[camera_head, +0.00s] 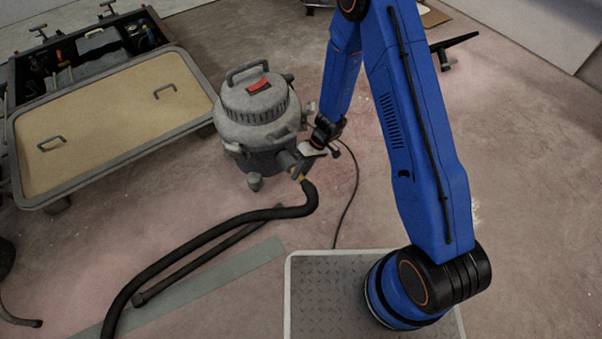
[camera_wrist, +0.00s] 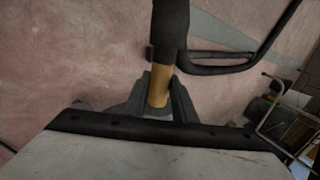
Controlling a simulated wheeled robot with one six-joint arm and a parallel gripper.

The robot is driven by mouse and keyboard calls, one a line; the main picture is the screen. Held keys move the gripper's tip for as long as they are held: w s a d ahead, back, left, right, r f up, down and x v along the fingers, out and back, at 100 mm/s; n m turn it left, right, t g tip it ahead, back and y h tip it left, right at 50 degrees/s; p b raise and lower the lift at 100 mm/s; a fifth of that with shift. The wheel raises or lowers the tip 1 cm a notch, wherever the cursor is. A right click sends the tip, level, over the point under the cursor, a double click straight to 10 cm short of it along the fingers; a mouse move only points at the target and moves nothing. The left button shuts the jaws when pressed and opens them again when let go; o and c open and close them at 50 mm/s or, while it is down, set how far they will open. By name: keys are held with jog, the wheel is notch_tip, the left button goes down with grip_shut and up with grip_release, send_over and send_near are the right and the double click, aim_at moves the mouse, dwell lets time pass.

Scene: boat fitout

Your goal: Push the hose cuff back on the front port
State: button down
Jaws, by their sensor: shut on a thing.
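A grey shop vacuum (camera_head: 254,115) with a red switch on its lid stands on the floor. Its front port (camera_head: 287,160) faces the lower right, close to my gripper. A black hose (camera_head: 225,228) ends in a yellow-orange cuff (camera_head: 297,174) at this port. In the wrist view the cuff (camera_wrist: 161,84) sits between the two dark fingers of my gripper (camera_wrist: 157,98), which is shut on it. The hose (camera_wrist: 170,25) runs away from the cuff. My gripper and the cuff hide the joint, so I cannot tell whether the cuff is seated on the port.
A large open case (camera_head: 105,120) with a tan lid panel lies at the left, with tools behind it. A dark tube (camera_head: 200,257) and a grey strip (camera_head: 235,268) lie on the floor near the hose. A thin cord (camera_head: 352,190) runs right of the vacuum.

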jog(key=shift+w+a, duration=0.15)
jog(key=shift+w, duration=0.2)
jog(key=c, duration=1.4)
grip_release()
jog(key=shift+r, duration=0.1)
jog(key=v, duration=1.7)
jog(key=shift+r, duration=0.1)
jog(key=shift+r, duration=0.1)
